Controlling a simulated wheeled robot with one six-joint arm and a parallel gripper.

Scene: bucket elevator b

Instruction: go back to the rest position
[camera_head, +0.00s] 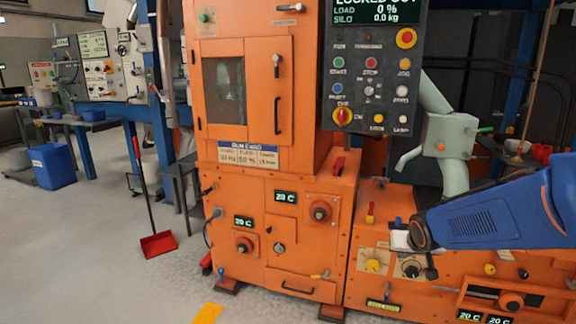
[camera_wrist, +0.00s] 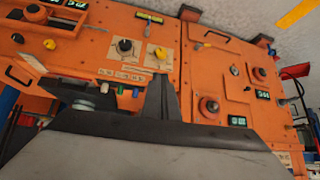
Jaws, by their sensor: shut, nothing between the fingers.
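In the head view my blue arm reaches in from the right, in front of the orange machine (camera_head: 300,225). Its dark wrist end is near the lower right cabinet, and the fingertips cannot be made out clearly there. I cannot tell whether they touch the panel.
A dark control panel (camera_head: 372,75) with buttons stands above the cabinets; its display (camera_head: 376,12) reads LOCKED OUT, load 0 %. A red long-handled dustpan (camera_head: 158,244) and blue bin (camera_head: 53,166) are left. Open floor lies at front left.

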